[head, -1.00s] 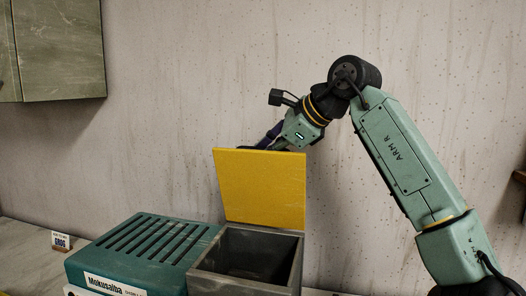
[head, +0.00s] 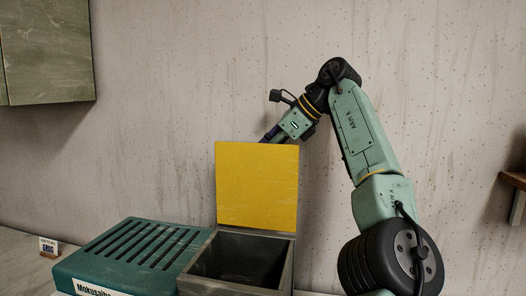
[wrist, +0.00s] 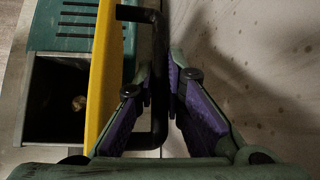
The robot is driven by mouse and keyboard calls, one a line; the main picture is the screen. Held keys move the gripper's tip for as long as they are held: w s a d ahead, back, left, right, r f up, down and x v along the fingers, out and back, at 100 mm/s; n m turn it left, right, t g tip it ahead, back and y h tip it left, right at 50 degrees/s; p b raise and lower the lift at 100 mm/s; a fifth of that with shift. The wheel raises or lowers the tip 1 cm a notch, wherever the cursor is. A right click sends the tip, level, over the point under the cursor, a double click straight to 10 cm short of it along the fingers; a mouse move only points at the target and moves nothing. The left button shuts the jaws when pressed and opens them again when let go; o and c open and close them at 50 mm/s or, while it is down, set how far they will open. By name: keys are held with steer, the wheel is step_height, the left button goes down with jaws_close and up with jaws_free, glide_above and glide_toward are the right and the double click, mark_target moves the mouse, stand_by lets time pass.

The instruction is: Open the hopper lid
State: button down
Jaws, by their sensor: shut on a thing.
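The yellow hopper lid (head: 257,186) stands upright at the back edge of the grey hopper (head: 200,268), whose dark inside is uncovered. In the wrist view the lid (wrist: 103,75) is seen edge-on, with a black bar handle (wrist: 159,85) on its outer face. My gripper (wrist: 163,82) is behind the lid, its two purple-padded fingers on either side of the handle and shut on it. In the head view the fingertips are hidden behind the lid. A small brownish lump (wrist: 79,103) shows inside the hopper in the wrist view.
A teal slatted unit (head: 140,250) labelled Mokusaiba stands directly left of the hopper. A small GROG card (head: 48,246) is at the far left. The wall (head: 180,80) is close behind the lid and gripper. A cabinet (head: 45,50) hangs upper left, and a wooden shelf (head: 513,180) is at the right.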

stand_by(0.4)
steer(key=c, duration=1.7)
jaws_free()
steer(key=shift+o, duration=0.2)
steer(key=shift+r, duration=0.1)
